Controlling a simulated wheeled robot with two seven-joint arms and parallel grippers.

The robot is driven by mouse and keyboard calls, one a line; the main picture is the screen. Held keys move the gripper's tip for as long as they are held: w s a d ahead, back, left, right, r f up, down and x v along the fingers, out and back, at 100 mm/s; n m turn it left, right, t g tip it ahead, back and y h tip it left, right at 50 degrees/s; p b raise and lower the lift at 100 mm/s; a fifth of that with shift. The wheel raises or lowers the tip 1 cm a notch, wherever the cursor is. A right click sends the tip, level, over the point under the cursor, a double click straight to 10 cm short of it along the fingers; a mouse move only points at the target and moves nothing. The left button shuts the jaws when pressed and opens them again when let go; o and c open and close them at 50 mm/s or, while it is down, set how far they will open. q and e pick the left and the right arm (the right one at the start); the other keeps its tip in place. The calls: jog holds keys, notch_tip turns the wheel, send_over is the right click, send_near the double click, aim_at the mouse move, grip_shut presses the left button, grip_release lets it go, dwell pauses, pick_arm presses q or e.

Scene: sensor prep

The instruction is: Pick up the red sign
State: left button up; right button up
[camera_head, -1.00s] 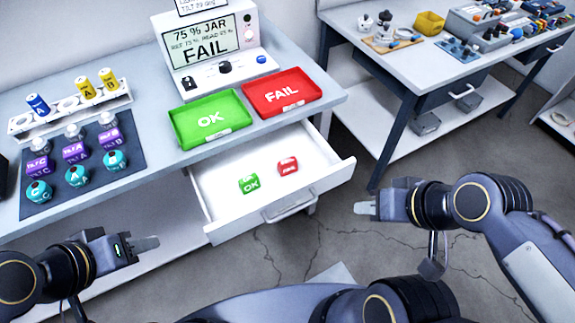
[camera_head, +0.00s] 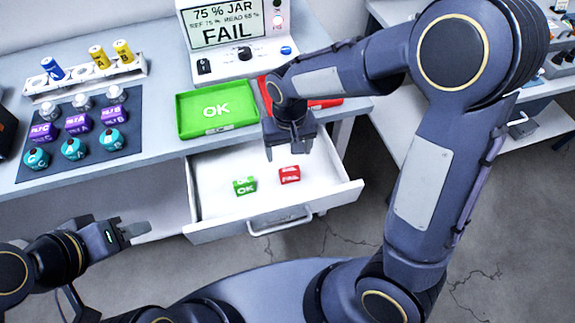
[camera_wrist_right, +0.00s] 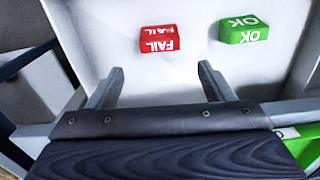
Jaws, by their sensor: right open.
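The red sign (camera_head: 289,175), a small block marked FAIL, lies in the open white drawer, to the right of a green OK sign (camera_head: 245,186). My right gripper (camera_head: 288,152) is open and empty above the drawer, a little behind and above the red sign in the head view. In the right wrist view, the red sign (camera_wrist_right: 160,39) lies beyond the spread fingertips (camera_wrist_right: 160,68), roughly centred between them and not touched. The green sign (camera_wrist_right: 243,29) is off to its right there. My left gripper (camera_head: 133,231) is at the lower left, away from the drawer; its finger gap is unclear.
The drawer (camera_head: 215,210) has raised walls and a front handle. On the table stand a green OK tray (camera_head: 187,118), a red FAIL tray partly hidden by my right arm, and a meter reading FAIL (camera_head: 225,65). Several jars stand on a dark mat (camera_head: 130,95) at left.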

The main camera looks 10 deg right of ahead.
aim_at(289, 169)
jog(key=shift+w+a+f, duration=0.1)
jog(key=shift+w+f, duration=0.05)
jog(key=shift+f, duration=0.3)
jog(key=f, duration=0.7)
jog(key=shift+s+f, duration=0.1)
jog(key=shift+s, duration=0.3)
jog(key=c, duration=1.1)
jog(key=shift+o, duration=0.2)
